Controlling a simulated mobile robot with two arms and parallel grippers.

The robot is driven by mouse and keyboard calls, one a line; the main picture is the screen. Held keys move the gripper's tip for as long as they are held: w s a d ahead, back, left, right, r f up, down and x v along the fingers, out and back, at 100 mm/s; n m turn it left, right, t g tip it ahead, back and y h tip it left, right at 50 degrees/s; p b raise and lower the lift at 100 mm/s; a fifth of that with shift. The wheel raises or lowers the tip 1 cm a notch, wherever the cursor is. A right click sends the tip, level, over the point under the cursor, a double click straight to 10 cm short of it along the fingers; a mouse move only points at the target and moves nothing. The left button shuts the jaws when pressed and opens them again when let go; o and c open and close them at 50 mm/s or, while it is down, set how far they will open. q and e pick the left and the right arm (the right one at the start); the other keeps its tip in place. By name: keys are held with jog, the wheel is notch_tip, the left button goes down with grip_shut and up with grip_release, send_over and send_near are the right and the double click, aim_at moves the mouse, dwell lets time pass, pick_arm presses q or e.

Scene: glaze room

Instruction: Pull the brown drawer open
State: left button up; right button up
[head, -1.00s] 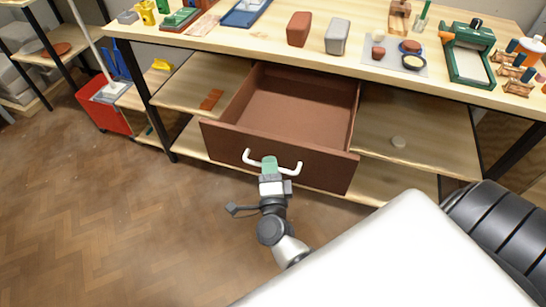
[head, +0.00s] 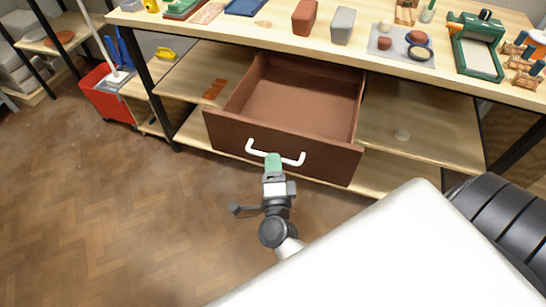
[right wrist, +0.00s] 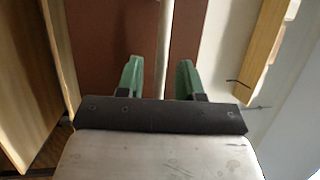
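The brown drawer (head: 285,148) stands well out from under the workbench, and its empty inside shows in the head view. Its white bar handle (head: 275,154) is on the front panel. My right gripper (head: 273,158) is at the middle of the handle. In the right wrist view its two green fingers (right wrist: 159,78) are apart, with the handle bar (right wrist: 163,45) seen between them and gaps on both sides. My left gripper is not in view.
The workbench top (head: 200,22) holds bricks, a tray and tools. A red bucket (head: 105,95) stands at left. The wooden floor (head: 120,200) before the drawer is clear.

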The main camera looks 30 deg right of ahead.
jog(key=v, duration=0.8)
jog(key=shift+s+b, duration=0.2)
jog(key=shift+b, duration=0.25)
